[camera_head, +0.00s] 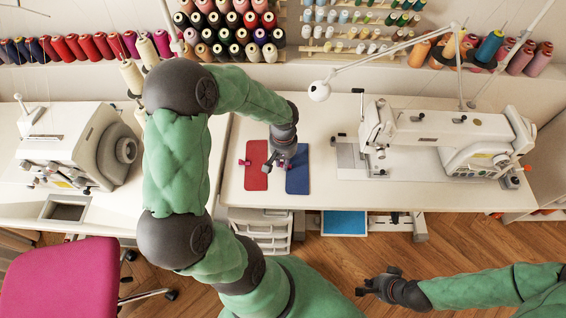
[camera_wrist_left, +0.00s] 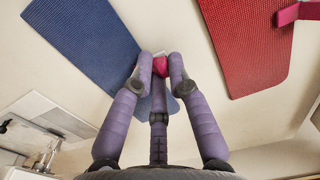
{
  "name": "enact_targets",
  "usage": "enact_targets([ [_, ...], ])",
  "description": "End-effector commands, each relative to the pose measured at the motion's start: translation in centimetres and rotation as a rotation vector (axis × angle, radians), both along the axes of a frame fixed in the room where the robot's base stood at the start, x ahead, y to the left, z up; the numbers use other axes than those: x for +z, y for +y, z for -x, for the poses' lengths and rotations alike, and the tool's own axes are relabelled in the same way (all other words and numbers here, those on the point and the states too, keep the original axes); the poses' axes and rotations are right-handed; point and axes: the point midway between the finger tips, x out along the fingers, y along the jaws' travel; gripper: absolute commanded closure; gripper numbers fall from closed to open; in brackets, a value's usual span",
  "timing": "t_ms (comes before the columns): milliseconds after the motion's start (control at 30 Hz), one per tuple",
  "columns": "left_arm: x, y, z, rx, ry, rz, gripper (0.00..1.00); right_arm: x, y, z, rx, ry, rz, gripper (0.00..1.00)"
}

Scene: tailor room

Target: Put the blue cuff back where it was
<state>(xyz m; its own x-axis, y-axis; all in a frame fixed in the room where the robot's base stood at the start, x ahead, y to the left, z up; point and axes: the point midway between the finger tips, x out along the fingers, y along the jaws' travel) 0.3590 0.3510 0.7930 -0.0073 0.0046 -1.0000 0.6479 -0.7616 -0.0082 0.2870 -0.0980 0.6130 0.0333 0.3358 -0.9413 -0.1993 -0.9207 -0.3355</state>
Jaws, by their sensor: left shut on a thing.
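The blue cuff (camera_head: 298,174) is a flat blue panel on the white table, to the right of the red panel (camera_head: 256,172). In the left wrist view the blue cuff (camera_wrist_left: 88,38) lies on the left and the red panel (camera_wrist_left: 248,40) on the right, with bare table between them. My left gripper (camera_head: 281,163) is over the blue cuff's left edge. Its purple fingers (camera_wrist_left: 160,72) are shut on a small pink tab (camera_wrist_left: 160,65) at that edge. The fingers partly hide the cuff's edge. My right gripper (camera_head: 378,284) hangs over the floor, its fingers apart and empty.
A white sewing machine (camera_head: 440,140) stands right of the blue cuff. Another machine (camera_head: 70,145) is on the left table. Thread racks (camera_head: 228,30) line the back. A pink tab (camera_head: 243,162) sits on the red panel's left edge. A magenta chair (camera_head: 62,280) is front left.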

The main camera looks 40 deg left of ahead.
Motion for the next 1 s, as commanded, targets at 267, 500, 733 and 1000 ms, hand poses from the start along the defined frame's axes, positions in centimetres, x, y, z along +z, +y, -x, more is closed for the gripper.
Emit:
enact_targets([
  [267, -0.1, 0.0, 0.0, 0.001, -0.001, -0.001, 1.0, -0.1, 0.0, 0.0, 0.0, 0.0, 0.0, 1.0],
  [500, -0.3, 0.0, 0.0, 0.001, -0.001, -0.001, 0.58, -0.2, 0.0, 0.0, 0.0, 0.0, 0.0, 1.0],
  [733, -0.3, 0.0, 0.0, 0.001, -0.001, -0.001, 0.58, -0.2, 0.0, 0.0, 0.0, 0.0, 0.0, 1.0],
  [1000, 1.6, 0.0, -0.1, 0.002, -0.002, -0.002, 0.58, 0.7, 0.0, 0.0, 0.0, 0.0, 0.0, 1.0],
])
